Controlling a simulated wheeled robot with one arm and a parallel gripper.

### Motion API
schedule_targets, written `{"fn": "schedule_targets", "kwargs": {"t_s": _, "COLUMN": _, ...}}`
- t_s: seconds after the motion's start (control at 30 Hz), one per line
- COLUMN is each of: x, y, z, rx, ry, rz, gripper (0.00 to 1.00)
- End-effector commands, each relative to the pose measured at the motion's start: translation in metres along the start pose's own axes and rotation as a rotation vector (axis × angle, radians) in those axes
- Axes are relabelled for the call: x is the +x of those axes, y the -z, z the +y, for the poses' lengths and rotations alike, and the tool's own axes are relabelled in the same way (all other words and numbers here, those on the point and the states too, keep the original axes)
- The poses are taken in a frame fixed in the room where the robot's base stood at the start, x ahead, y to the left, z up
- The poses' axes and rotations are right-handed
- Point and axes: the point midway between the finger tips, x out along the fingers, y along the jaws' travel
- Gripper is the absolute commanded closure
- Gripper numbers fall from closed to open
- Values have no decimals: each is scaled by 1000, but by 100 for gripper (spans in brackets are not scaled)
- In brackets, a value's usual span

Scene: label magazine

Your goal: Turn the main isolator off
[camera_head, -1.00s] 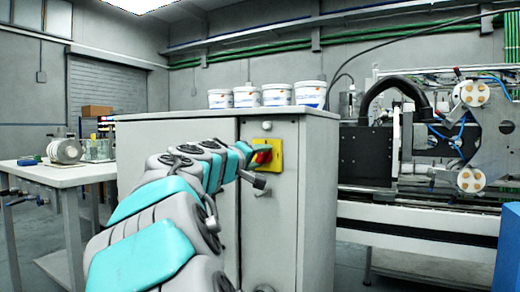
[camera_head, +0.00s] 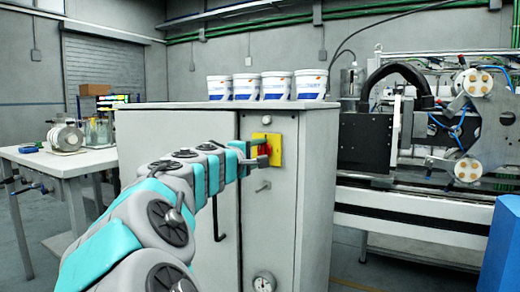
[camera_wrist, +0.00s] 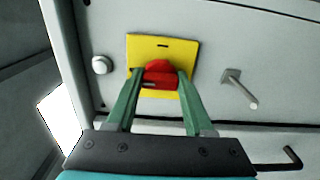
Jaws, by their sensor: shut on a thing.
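The main isolator is a red rotary handle (camera_wrist: 160,74) on a yellow square plate (camera_head: 276,158) on the front of a grey cabinet (camera_head: 316,190). The yellow plate also shows in the wrist view (camera_wrist: 146,47). My gripper (camera_wrist: 158,82) has its two green fingers on either side of the red handle and is shut on it. In the head view my gripper (camera_head: 262,158) reaches the plate from the left and covers part of the handle. The handle's exact angle is hard to tell.
A lever handle (camera_head: 263,187) sticks out below the plate, and a round knob (camera_wrist: 101,65) sits beside it. Several white tubs (camera_head: 275,86) stand on top. A machine (camera_head: 420,150) stands to the right, a table (camera_head: 70,165) to the left.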

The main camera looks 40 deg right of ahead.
Motion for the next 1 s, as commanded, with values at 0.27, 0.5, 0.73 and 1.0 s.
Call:
{"fn": "schedule_targets", "kwargs": {"t_s": 0.27, "x": 0, "y": 0, "z": -1, "rx": -7, "ry": 1, "rz": 1, "gripper": 100}}
{"fn": "schedule_targets", "kwargs": {"t_s": 0.5, "x": 0, "y": 1, "z": -1, "rx": -7, "ry": 1, "rz": 1, "gripper": 36}}
{"fn": "schedule_targets", "kwargs": {"t_s": 0.73, "x": 0, "y": 0, "z": 0, "rx": -6, "ry": 0, "rz": 1, "gripper": 18}}
{"fn": "schedule_targets", "kwargs": {"t_s": 1.0, "x": -5, "y": 1, "z": 0, "rx": -5, "ry": 0, "rz": 2, "gripper": 18}}
